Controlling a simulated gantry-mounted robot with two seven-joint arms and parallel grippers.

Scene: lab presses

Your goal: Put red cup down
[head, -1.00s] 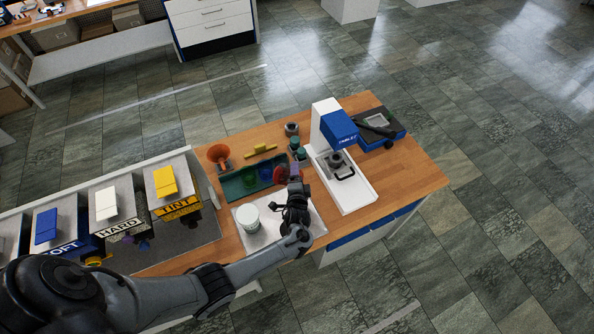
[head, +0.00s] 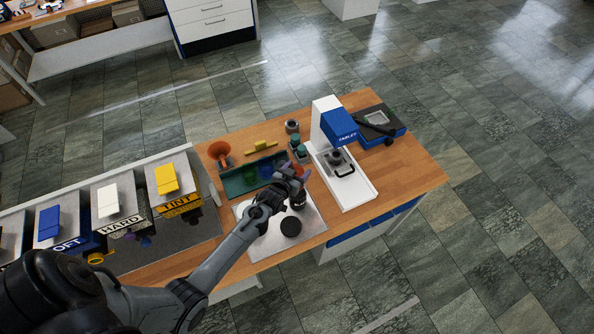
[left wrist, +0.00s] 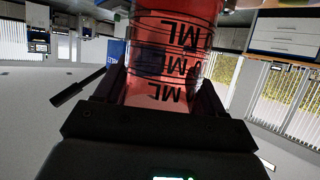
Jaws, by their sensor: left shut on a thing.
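The red cup (left wrist: 170,50) is a clear red beaker with black ML markings. It fills the space between the fingers of my left gripper (left wrist: 160,95) in the left wrist view. In the head view the left gripper (head: 287,183) is over the back edge of the pale mat (head: 308,228), and only a little red of the cup (head: 297,169) shows past it. Whether the cup touches anything beneath is hidden. My right gripper is not in view.
A green tray (head: 233,186) with coloured cups lies behind the gripper. A black disc (head: 290,227) lies on the mat. A white and blue tablet press (head: 341,126) stands right. An orange funnel (head: 219,151) and dispensers (head: 168,180) are left.

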